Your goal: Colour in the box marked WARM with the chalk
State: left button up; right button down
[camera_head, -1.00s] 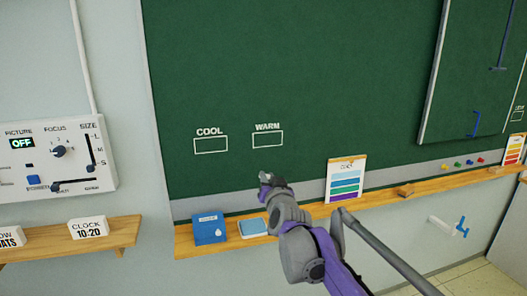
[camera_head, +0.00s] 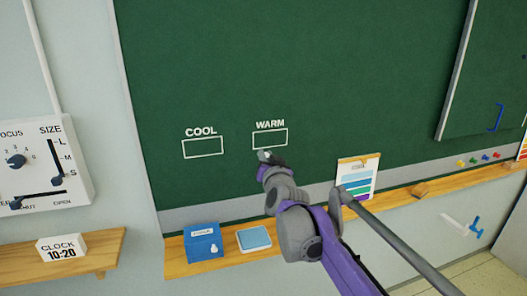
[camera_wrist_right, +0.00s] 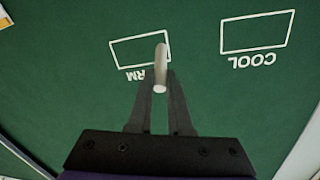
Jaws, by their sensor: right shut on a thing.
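The box marked WARM (camera_head: 270,138) is a white outline on the green chalkboard (camera_head: 300,60), with bare green inside. It shows upside down in the right wrist view (camera_wrist_right: 125,52), its label partly hidden. My right gripper (camera_head: 265,158) is just below the box in the head view. In the right wrist view my right gripper (camera_wrist_right: 161,85) is shut on a white chalk (camera_wrist_right: 160,65), whose far end overlaps the right part of the box outline. I cannot tell whether the chalk touches the board. My left gripper is not in view.
The empty box marked COOL (camera_head: 203,147) is left of WARM. The wooden ledge (camera_head: 290,231) below holds a blue box (camera_head: 203,241), a light blue pad (camera_head: 253,238) and a colour card (camera_head: 357,178). A control panel (camera_head: 40,165) and a clock sign (camera_head: 62,247) are at left.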

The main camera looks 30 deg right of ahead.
jog(key=shift+a+r, duration=0.1)
jog(key=shift+r, duration=0.05)
jog(key=shift+w, duration=0.3)
jog(key=x, duration=0.3)
jog(key=shift+w, duration=0.15)
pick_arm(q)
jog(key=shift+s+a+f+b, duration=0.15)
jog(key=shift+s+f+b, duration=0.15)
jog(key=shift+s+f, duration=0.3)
pick_arm(e)
jog(key=shift+w+r, duration=0.1)
jog(key=shift+w, duration=0.75)
jog(key=shift+w+d, duration=0.3)
jog(key=shift+w, duration=0.2)
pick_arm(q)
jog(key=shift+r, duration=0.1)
